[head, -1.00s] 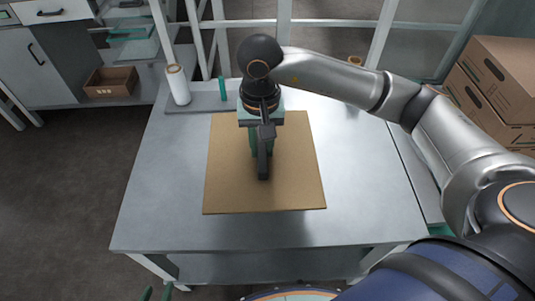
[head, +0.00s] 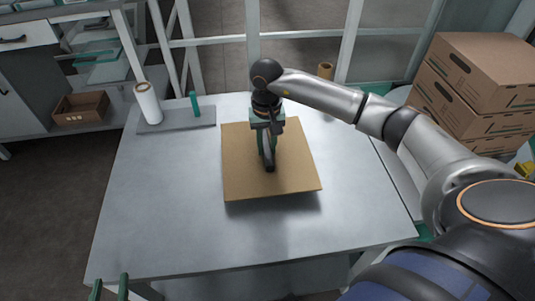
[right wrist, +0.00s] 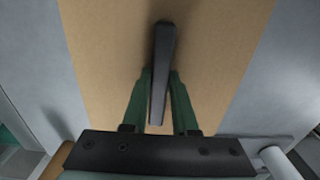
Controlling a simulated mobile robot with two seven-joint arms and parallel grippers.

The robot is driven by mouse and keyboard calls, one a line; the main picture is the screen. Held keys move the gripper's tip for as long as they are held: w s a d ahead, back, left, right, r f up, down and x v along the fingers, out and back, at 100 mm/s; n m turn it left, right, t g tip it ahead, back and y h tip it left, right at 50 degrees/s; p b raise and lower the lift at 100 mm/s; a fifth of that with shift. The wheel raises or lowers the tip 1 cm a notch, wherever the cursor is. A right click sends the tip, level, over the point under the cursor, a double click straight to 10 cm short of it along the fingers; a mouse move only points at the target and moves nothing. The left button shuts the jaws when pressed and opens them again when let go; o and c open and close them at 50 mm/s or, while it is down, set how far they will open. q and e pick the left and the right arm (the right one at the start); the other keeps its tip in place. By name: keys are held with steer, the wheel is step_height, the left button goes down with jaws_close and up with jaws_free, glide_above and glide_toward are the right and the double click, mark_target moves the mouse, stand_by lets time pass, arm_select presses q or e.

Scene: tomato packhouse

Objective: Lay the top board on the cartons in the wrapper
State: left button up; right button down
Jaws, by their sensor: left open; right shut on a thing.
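The top board (head: 245,175) is a flat brown sheet over the middle and back of the grey table (head: 150,215). A shadow lies along its front edge, and it seems to hang just above the tabletop. My right gripper (head: 267,150) is shut on the board's black handle (right wrist: 163,55). The right wrist view shows the green fingers on both sides of the handle, with the board (right wrist: 100,50) beyond. My left gripper (head: 109,288) shows only its green fingertips at the bottom left, apart and empty. I cannot make out any cartons in a wrapper.
Brown cartons (head: 480,85) are stacked at the right, beyond the table. A white roll (head: 148,103) and a green post (head: 195,103) stand on a grey plate (head: 175,118) at the table's back left. The table's left and front are clear.

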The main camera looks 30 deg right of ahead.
mark_target(268, 146)
steer(key=f, duration=0.3)
steer(key=shift+w+d+f+b, duration=0.1)
steer(key=shift+d+f+b, duration=0.1)
steer(key=shift+b, duration=0.15)
arm_select(q)
steer(key=r+t, duration=0.1)
steer(key=r, duration=0.1)
steer(key=w+r+t, duration=0.1)
steer(key=r, duration=0.1)
steer(key=shift+w+r+m+h, duration=0.1)
steer(key=shift+w+m+h, duration=0.05)
steer(key=shift+m+h, duration=0.15)
steer(key=shift+r, duration=0.1)
arm_select(e)
steer(key=shift+f, duration=0.1)
arm_select(q)
steer(key=shift+r, duration=0.3)
steer(key=shift+r, duration=0.1)
arm_select(e)
steer(key=shift+f, duration=0.1)
steer(key=c, duration=1)
jaws_free()
arm_select(q)
steer(key=shift+w+r+t, duration=0.15)
steer(key=shift+r+t, duration=0.15)
arm_select(e)
steer(key=o, duration=0.3)
